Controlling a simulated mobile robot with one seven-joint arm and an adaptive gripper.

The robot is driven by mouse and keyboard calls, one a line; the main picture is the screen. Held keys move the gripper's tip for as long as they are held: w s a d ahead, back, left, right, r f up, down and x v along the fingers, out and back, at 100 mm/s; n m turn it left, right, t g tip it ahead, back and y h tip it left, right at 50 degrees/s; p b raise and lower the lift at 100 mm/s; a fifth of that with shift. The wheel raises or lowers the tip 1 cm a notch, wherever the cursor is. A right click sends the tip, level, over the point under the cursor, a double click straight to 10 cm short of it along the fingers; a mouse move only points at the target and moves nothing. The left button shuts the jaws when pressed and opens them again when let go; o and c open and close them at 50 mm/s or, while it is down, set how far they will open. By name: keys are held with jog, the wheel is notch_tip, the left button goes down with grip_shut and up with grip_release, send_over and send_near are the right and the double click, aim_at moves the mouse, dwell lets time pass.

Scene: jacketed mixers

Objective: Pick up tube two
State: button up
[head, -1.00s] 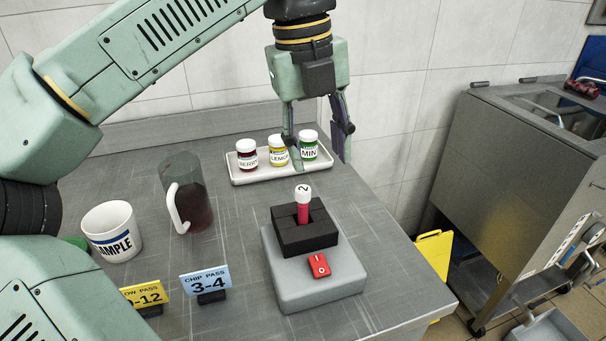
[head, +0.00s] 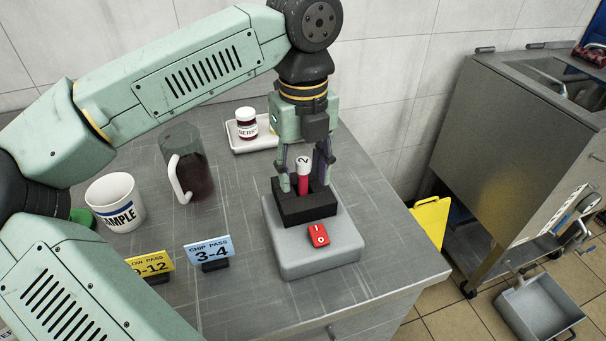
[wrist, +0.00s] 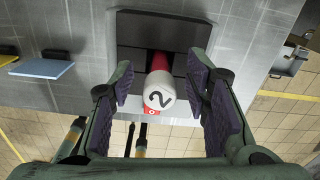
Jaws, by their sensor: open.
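Tube two (head: 303,175) is a red tube with a white cap marked 2. It stands upright in the black block (head: 306,212) on top of a grey device (head: 300,262) with a red rocker switch (head: 318,234). My gripper (head: 304,178) is open and points down, with its fingers at the height of the tube's cap, seemingly behind or around it. In the wrist view the white cap (wrist: 159,92) lies between the two open fingers (wrist: 163,98), with a gap on each side. The tube's lower part is hidden in the block.
A tray (head: 246,149) with a BERRY jar (head: 246,122) stands behind; my gripper hides its other jars. A jug (head: 187,165), a SAMPLE cup (head: 116,203) and blue (head: 209,251) and yellow (head: 150,264) cards stand to the left. The counter's right edge is close to the device.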

jog(key=shift+f, duration=0.15)
jog(key=shift+c, duration=0.2)
grip_shut()
